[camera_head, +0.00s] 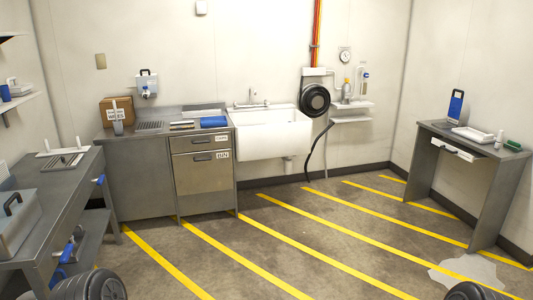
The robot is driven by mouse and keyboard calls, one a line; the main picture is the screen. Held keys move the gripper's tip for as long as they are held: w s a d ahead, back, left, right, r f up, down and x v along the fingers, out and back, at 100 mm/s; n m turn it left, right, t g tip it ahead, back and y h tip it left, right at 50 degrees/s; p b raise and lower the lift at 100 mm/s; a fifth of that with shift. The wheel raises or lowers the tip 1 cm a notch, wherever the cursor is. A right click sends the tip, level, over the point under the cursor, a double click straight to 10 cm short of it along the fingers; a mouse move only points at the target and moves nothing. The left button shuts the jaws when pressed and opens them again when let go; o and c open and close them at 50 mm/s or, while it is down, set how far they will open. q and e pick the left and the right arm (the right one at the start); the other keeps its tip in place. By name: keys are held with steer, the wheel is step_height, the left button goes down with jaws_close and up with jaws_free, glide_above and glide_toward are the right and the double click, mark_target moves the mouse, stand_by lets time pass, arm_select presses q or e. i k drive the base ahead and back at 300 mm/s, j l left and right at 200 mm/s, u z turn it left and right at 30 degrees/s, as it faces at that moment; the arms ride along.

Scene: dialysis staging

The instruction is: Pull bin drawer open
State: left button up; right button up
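A steel cabinet under the back counter, left of the white sink, has a shallow upper drawer (190,145) and a deeper lower front (203,178). Neither of my grippers is in view. Dark rounded parts at the bottom left and bottom right corners seem to be mine.
A steel bench (60,190) with a grey case stands at the left. The white sink (270,135) adjoins the cabinet. A grey desk (480,145) stands at the right. A pale puddle-like patch (465,272) lies at the lower right. The yellow-striped floor before the cabinet is clear.

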mark_target(208, 171)
steer(key=i, duration=2.7)
steer(key=i+u, duration=0.2)
steer(key=i, duration=0.25)
steer(key=i+l+u, duration=0.2)
steer(key=i, duration=0.2)
steer(key=i+l+u, duration=0.2)
steer(key=i, duration=0.25)
steer(key=i+l+u, duration=0.25)
steer(key=i, duration=0.15)
steer(key=i+l+u, duration=0.5)
steer(key=i+l, duration=0.15)
